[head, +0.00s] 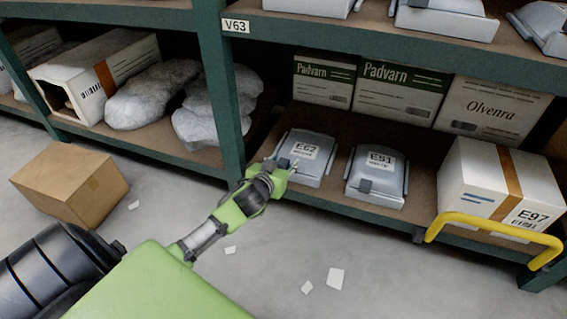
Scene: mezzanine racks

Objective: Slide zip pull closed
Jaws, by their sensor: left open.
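My left gripper (286,164) reaches in from the lower left over the lower shelf. It is open, with its fingertips at the left front side of a grey case (312,172) labelled E62. I cannot tell whether the fingertips touch the case. A second grey case (376,188), labelled E51, sits to its right with a dark tab at its front. I cannot make out a zip pull; any small part at the fingertips is hidden or too small to tell. My right gripper is not in view.
A green rack post (222,95) stands just left of my gripper. A white box (497,185) labelled E97 and a yellow handle (495,228) are at the right. Padvarn boxes (400,97) stand behind. A cardboard box (70,185) and paper scraps (335,279) lie on the floor.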

